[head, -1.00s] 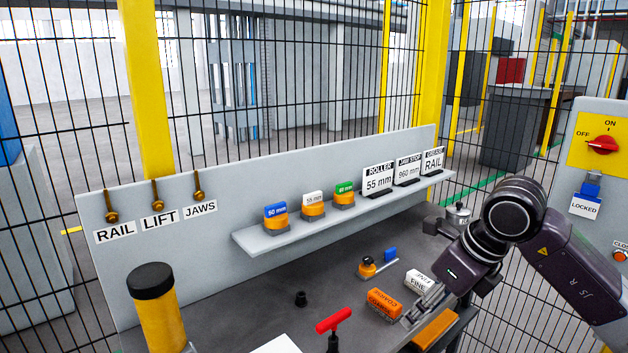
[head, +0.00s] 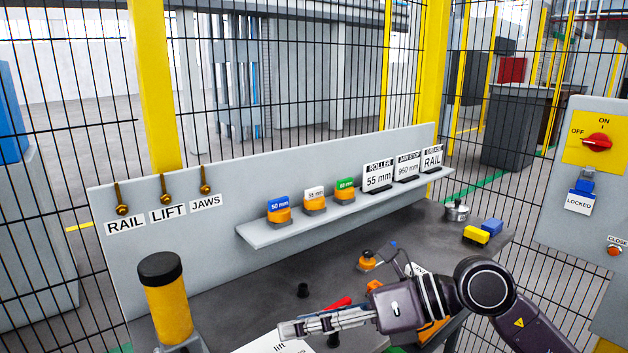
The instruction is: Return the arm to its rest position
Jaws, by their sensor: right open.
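My right arm comes in from the lower right of the head view. Its right gripper (head: 308,327) is open and empty, pointing left low over the front of the bench. It is above the white sheet (head: 262,345) and in front of the red-handled tool (head: 338,303), which it partly hides. My left gripper does not show.
A dark bench (head: 235,300) holds a yellow cylinder with a black cap (head: 166,300), an orange knob piece (head: 367,260), a metal pot (head: 457,211) and yellow and blue blocks (head: 476,235). A grey shelf (head: 262,237) carries rollers and signs. A control panel (head: 570,230) stands right, fencing behind.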

